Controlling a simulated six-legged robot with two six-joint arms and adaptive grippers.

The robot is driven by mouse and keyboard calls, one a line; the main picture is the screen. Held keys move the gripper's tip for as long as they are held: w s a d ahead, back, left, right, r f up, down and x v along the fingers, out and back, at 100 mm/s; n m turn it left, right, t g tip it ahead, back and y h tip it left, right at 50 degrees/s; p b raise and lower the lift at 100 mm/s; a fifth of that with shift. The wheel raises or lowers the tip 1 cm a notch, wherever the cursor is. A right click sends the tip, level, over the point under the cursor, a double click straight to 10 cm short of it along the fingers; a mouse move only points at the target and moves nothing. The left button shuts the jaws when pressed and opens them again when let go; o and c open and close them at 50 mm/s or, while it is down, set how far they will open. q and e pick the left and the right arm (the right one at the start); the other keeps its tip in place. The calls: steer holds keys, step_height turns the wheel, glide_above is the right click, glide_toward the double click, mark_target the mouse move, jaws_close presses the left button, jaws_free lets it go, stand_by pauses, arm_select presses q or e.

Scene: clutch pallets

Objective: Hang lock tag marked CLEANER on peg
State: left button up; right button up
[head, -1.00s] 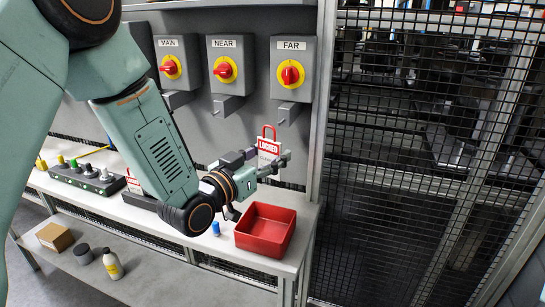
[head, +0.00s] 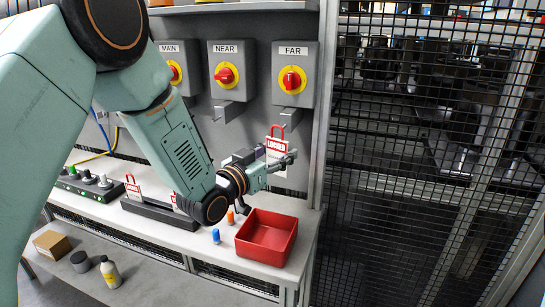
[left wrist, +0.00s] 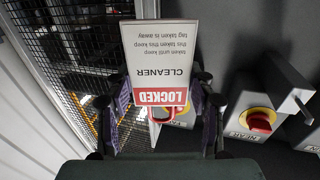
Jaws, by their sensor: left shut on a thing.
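My left gripper (head: 284,160) is shut on a white and red lock tag (head: 276,147) with a red loop at its top. In the left wrist view the tag (left wrist: 160,65) appears upside down, reads LOCKED and CLEANER, and sits between the two fingers. In the head view the tag hangs upright, its loop just below the grey peg bracket (head: 289,116) under the FAR switch box (head: 292,60). I cannot tell whether loop and peg touch. The NEAR box (head: 233,65) and MAIN box (head: 168,52) have similar brackets. My right gripper is out of view.
A red tray (head: 268,238) stands on the bench below the gripper. Small blue (head: 216,236) and orange (head: 230,216) items stand beside it. A dark rack (head: 158,212) holds other tags to the left. A mesh fence (head: 420,170) rises at the right.

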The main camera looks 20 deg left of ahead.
arm_select(q)
steer(key=shift+w+d, duration=0.1)
steer(key=shift+w, duration=0.4)
steer(key=shift+w+a, duration=0.25)
steer(key=shift+w, duration=0.25)
steer(key=shift+b+x, duration=0.35)
steer(key=shift+x, duration=0.45)
steer(key=shift+w+f, duration=0.15)
steer(key=shift+f, duration=0.15)
steer(key=shift+w+a+f+b, duration=0.15)
steer(key=shift+w+f+b, duration=0.1)
steer(key=shift+b, duration=0.2)
steer(key=shift+w, duration=0.15)
